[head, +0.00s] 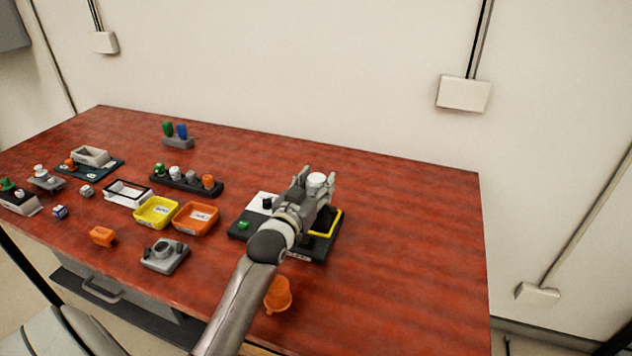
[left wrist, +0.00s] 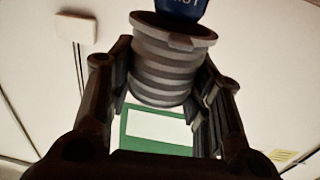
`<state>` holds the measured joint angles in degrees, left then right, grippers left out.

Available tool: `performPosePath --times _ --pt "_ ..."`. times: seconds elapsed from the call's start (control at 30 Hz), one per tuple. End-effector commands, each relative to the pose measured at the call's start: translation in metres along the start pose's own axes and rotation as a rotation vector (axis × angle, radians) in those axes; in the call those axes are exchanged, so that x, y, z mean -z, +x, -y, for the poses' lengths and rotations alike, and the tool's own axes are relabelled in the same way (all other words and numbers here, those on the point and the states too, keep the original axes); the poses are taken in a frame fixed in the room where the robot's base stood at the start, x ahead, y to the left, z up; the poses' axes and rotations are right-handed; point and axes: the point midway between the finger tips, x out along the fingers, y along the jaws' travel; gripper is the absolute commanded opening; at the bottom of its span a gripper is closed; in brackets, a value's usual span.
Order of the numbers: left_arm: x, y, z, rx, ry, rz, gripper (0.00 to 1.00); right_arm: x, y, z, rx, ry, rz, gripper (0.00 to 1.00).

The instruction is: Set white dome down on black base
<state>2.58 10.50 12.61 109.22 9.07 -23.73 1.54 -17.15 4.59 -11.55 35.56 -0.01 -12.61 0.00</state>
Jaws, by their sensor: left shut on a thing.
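My left gripper (head: 318,184) is over the right part of the black base (head: 240,236), with the white dome (head: 317,180) between its fingers. In the left wrist view the fingers (left wrist: 163,95) are shut on a ribbed, flanged round piece, the dome (left wrist: 165,62), which looks grey in shadow. The black base has a white panel, a green button and a yellow-edged part at its right. My gripper and arm hide its middle, and I cannot tell whether the dome touches it. My right gripper is not in view.
An orange piece (head: 278,295) lies beside my left forearm. Yellow (head: 142,223) and orange (head: 183,229) trays, a grey holder (head: 155,262) and a dark rack (head: 207,192) stand to the left. The table's right side is clear.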

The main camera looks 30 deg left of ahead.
Motion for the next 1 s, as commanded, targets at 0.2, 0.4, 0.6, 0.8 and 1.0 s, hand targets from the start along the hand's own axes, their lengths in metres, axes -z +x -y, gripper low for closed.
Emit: performPosePath --times 0.2,0.4,0.6,0.8,1.0 --pt "0.0 0.0 0.0 0.0 0.0 -0.001 0.22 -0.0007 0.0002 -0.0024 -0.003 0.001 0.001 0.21" --pt "-0.0028 0.0 0.0001 0.0 0.0 0.0 0.22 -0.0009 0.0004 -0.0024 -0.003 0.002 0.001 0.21" --pt "-0.0077 -0.0001 0.0003 0.0 0.0 0.0 0.22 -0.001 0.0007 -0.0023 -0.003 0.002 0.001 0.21" --pt "-0.0082 -0.0001 0.0002 0.0 0.0 0.0 0.22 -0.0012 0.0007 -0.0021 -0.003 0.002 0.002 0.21" --pt "-0.0082 -0.0001 0.0002 0.0 0.0 0.0 0.22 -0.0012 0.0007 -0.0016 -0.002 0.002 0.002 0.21"
